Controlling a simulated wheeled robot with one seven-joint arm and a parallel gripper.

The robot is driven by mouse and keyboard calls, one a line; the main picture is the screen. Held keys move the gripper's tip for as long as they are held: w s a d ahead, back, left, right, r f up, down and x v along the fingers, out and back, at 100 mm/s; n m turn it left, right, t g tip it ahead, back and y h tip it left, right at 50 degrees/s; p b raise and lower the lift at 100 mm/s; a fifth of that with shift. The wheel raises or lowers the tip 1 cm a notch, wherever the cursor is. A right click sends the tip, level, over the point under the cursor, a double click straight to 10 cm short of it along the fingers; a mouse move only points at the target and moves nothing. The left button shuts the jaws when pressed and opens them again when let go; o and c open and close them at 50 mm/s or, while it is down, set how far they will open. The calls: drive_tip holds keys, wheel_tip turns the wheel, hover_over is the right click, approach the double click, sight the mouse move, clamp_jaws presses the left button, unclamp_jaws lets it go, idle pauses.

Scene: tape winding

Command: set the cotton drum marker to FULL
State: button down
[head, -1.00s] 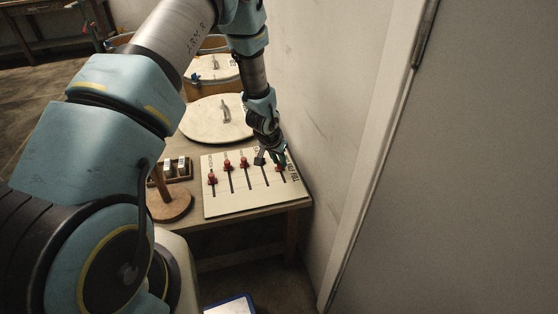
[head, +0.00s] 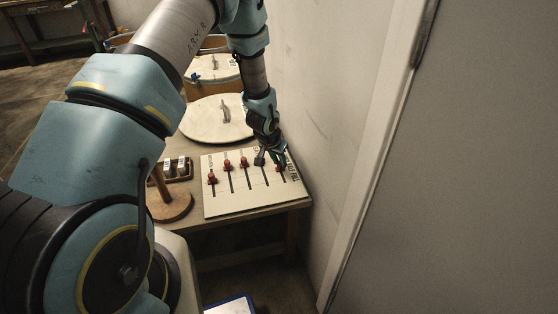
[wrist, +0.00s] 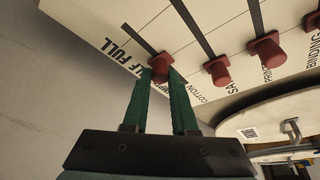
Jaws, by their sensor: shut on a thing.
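My gripper (wrist: 160,76) is shut on a red marker (wrist: 160,62) in the wrist view, with one green finger on each side of it. This marker is by the word COTTON and sits in a dark slot of the pale board (wrist: 90,12). The words HALF and FULL are printed beside the slot, further along it from COTTON. In the head view my gripper (head: 271,161) is over the rightmost slot of the board (head: 232,207), at its far part. The fingers partly hide the cotton marker there.
Other red markers stand in neighbouring slots, one close to my fingers (wrist: 217,70) and another further right (wrist: 266,50). A wall (head: 330,110) rises close to the board's right side. Round lids (head: 205,122) lie behind the board, and a wooden stand (head: 168,205) is left of it.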

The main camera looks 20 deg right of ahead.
drive_tip(key=s, duration=0.5)
drive_tip(key=shift+s+a+b, duration=0.15)
drive_tip(key=shift+a+b, duration=0.2)
drive_tip(key=c, duration=0.7)
unclamp_jaws()
drive_tip(key=shift+r, duration=0.1)
drive_tip(key=shift+r, duration=0.3)
drive_tip(key=v, duration=1)
drive_tip(key=shift+s+a, duration=0.1)
drive_tip(key=shift+a, duration=0.05)
